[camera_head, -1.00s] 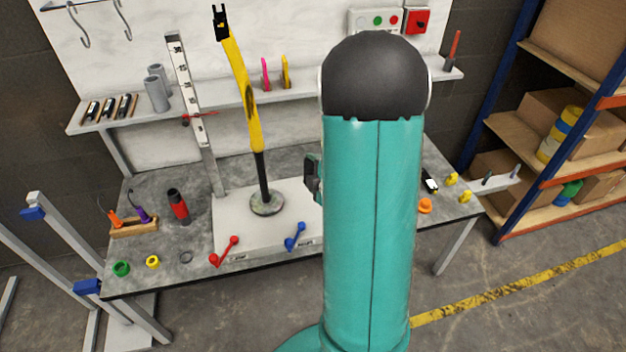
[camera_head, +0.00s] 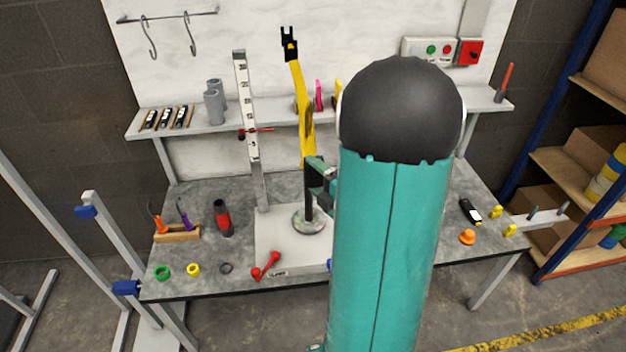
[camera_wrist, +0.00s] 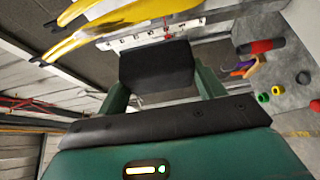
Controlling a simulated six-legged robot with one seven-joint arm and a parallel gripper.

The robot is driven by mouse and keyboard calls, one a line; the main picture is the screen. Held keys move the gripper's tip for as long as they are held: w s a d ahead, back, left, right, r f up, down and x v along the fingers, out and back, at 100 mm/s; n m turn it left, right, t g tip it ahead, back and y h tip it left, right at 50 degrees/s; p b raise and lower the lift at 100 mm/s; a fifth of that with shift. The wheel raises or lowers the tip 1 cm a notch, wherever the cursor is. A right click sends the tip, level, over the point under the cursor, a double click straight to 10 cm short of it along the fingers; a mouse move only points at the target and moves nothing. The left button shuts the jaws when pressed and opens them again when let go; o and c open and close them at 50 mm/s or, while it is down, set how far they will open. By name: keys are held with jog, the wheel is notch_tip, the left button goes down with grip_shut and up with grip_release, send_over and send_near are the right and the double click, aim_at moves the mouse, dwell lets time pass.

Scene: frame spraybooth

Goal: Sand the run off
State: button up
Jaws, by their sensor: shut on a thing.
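A yellow fork-shaped frame part (camera_head: 305,105) with black tips stands upright on a dark post with a round base on the bench. A darker patch shows on its yellow face. My gripper (camera_head: 322,175) is beside the lower end of the yellow part, partly hidden by my arm. In the wrist view my gripper's green fingers are shut on a black block (camera_wrist: 157,66). The yellow part (camera_wrist: 150,12) crosses the top of that view, beyond the block. I cannot tell whether the block touches it.
The grey workbench (camera_head: 190,270) carries a red and black bottle (camera_head: 222,217), a wooden rack (camera_head: 177,235), coloured rings and a red lever (camera_head: 266,265). An upright ruler (camera_head: 250,130) stands left of the yellow part. A shelf (camera_head: 150,123) runs behind. My arm hides the bench's middle right.

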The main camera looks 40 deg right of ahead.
aim_at(300, 110)
jog(key=shift+w+a, duration=0.1)
jog(key=shift+w, duration=0.2)
jog(key=shift+w+d, duration=0.9)
jog(key=shift+w, duration=0.2)
jog(key=shift+w+d, duration=0.85)
jog(key=shift+w, duration=0.25)
jog(key=shift+w+d, duration=0.5)
jog(key=shift+w, duration=0.25)
jog(key=shift+w+d+r, duration=0.1)
jog(key=shift+r, duration=2.85)
jog(key=shift+w+d+r, duration=0.1)
jog(key=shift+r, duration=2.8)
jog(key=shift+a+r, duration=0.1)
jog(key=shift+r, duration=1.4)
jog(key=shift+s+f, duration=0.15)
jog(key=shift+f, duration=1.9)
